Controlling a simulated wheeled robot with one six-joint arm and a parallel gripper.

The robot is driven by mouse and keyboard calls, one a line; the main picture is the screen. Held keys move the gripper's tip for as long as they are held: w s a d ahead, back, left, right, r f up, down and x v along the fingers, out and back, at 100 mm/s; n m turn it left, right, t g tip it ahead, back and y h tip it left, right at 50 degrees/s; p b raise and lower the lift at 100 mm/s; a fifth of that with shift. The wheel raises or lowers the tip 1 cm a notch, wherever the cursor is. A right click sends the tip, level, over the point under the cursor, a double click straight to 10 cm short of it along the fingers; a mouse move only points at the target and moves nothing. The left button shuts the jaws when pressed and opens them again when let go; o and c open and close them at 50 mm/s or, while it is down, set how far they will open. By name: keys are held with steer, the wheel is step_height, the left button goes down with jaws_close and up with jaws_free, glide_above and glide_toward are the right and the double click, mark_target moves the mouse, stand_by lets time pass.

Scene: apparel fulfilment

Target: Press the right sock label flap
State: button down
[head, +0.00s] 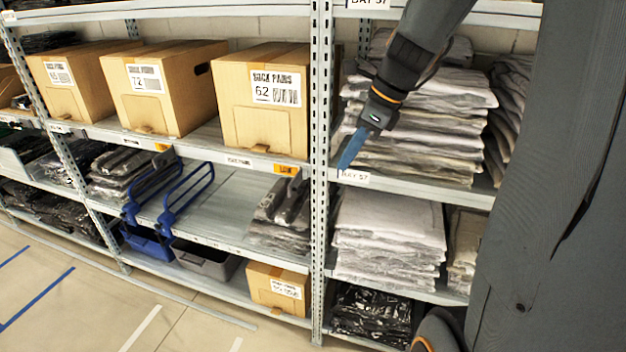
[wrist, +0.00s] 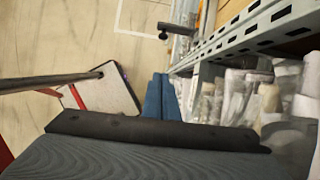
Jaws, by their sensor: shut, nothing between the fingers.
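Three cardboard sock boxes stand on the upper shelf in the head view. The right box (head: 264,98) has a white label (head: 276,88) reading "SOCK PAIRS 62". Below it, a small brown tab (head: 260,148) and an orange tag (head: 286,169) sit at the shelf edge; I cannot tell which is the label flap. The middle box (head: 160,85) has a similar tab (head: 145,128). My gripper (head: 352,148) has blue fingers, shut and empty, pointing down in front of the folded clothes, right of the shelf upright and the right box. The fingers also show in the wrist view (wrist: 160,97).
A perforated metal upright (head: 320,150) stands between my gripper and the sock boxes. Stacks of folded clothes (head: 430,110) lie behind the gripper. Blue rails (head: 187,195) stick out from the shelf below the boxes. The wrist view shows a grey-topped thing (wrist: 105,92) on open floor.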

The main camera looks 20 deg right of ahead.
steer(key=shift+f, duration=0.15)
steer(key=w+a+f+p, duration=0.2)
steer(key=w+a+f, duration=0.2)
steer(key=a+f, duration=0.2)
steer(key=x, duration=0.2)
steer(key=shift+f, duration=0.45)
steer(key=shift+p, duration=0.3)
